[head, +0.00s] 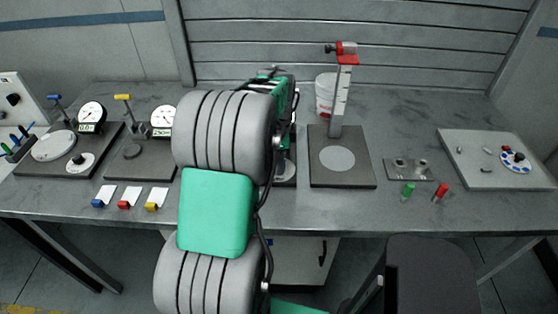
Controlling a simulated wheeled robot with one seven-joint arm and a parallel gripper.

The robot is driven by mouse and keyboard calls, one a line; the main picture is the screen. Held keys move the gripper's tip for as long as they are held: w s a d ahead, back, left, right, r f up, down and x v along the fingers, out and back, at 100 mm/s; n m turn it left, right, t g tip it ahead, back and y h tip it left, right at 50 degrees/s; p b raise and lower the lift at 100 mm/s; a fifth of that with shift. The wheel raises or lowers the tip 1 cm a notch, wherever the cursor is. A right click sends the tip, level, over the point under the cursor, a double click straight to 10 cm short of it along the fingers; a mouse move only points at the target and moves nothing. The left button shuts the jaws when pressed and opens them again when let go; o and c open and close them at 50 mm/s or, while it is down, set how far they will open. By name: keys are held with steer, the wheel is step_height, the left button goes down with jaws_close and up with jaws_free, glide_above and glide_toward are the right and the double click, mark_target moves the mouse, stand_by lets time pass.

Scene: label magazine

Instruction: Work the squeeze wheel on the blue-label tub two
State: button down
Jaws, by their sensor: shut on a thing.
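I cannot make out a blue-label tub or its squeeze wheel in the head view. One white tub (325,88) with reddish marking stands at the back, partly hidden by the upright of a red-topped stand. My arm rises through the middle of the picture and hides the bench behind it. My gripper's fingers are hidden behind the arm, so what they touch does not show. Part of a dark plate with a pale round piece (290,171) shows just right of the arm.
The red-topped stand (341,100) rises from a dark plate right of my arm. Two dial gauge stations (91,117) (162,121) stand left. White cards with coloured ends (130,196) lie near the front edge. A grey board (490,175) lies right; a dark stool (430,270) stands in front.

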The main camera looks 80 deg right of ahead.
steer(key=shift+r+m, duration=0.1)
steer(key=shift+m, duration=0.2)
steer(key=c, duration=0.9)
jaws_free()
step_height(320, 180, up, 8)
steer(key=shift+f+b, duration=0.15)
steer(key=shift+b, duration=0.35)
